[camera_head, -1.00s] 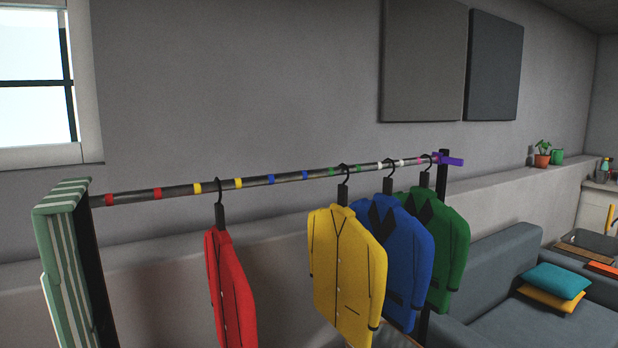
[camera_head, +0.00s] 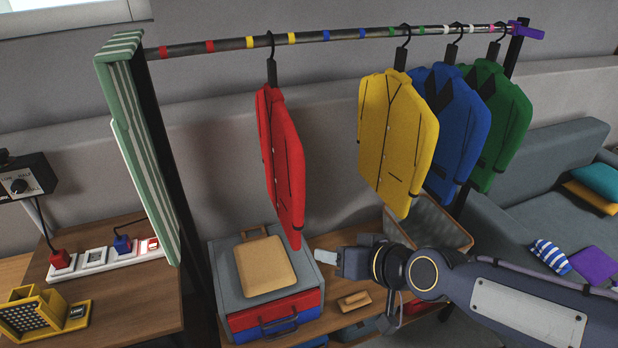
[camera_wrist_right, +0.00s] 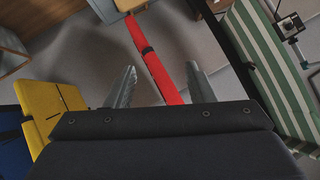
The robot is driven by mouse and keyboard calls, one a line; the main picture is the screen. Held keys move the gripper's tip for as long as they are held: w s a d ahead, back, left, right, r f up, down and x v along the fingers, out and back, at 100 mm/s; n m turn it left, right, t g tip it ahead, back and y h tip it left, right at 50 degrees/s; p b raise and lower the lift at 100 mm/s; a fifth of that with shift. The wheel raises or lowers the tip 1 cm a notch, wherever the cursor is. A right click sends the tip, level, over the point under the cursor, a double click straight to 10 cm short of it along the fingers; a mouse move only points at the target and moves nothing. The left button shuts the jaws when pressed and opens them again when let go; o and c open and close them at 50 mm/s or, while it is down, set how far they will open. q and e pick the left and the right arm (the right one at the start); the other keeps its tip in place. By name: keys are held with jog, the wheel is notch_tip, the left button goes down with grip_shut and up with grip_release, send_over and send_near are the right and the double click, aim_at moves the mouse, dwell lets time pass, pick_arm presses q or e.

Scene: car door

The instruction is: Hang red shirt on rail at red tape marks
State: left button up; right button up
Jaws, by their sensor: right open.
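The red shirt (camera_head: 279,160) hangs on its hanger from the rail (camera_head: 310,39), with the hook between the two yellow tape marks. The two red tape marks, the left one (camera_head: 163,52) and the right one (camera_head: 210,46), are on the bare left part of the rail. My right gripper (camera_head: 325,258) is open and empty, just right of the red shirt's hem and low. In the right wrist view the red shirt (camera_wrist_right: 153,62) shows as a narrow strip between the open fingers; I cannot tell its depth. My left gripper is out of view.
Yellow (camera_head: 397,140), blue (camera_head: 448,125) and green (camera_head: 500,110) jackets hang to the right. A striped green panel (camera_head: 140,140) stands at the rail's left end. Below are a grey case (camera_head: 222,285) and an open bin (camera_head: 440,222). A sofa (camera_head: 545,165) is at right.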

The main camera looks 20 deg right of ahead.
aim_at(300, 178)
jog(key=w+r+t+h, duration=0.1)
jog(key=w+r+t, duration=0.1)
jog(key=w, duration=0.2)
jog(key=w+a+r+n+t+h, duration=0.1)
jog(key=w+r+t, duration=0.1)
jog(key=w+t, duration=0.1)
jog(key=w+a+r+t+h+p, duration=0.1)
jog(key=w+r+t, duration=0.1)
jog(key=w, duration=0.3)
jog(key=shift+w+a+r+n+t+h, duration=0.15)
jog(key=shift+w+r+n+t+h, duration=0.15)
jog(key=shift+w+n+h, duration=0.1)
jog(key=w+p, duration=0.1)
jog(key=w, duration=0.6)
jog(key=shift+w+a, duration=0.1)
jog(key=shift+w, duration=0.25)
grip_shut()
jog(key=shift+r, duration=0.1)
jog(key=shift+r, duration=0.15)
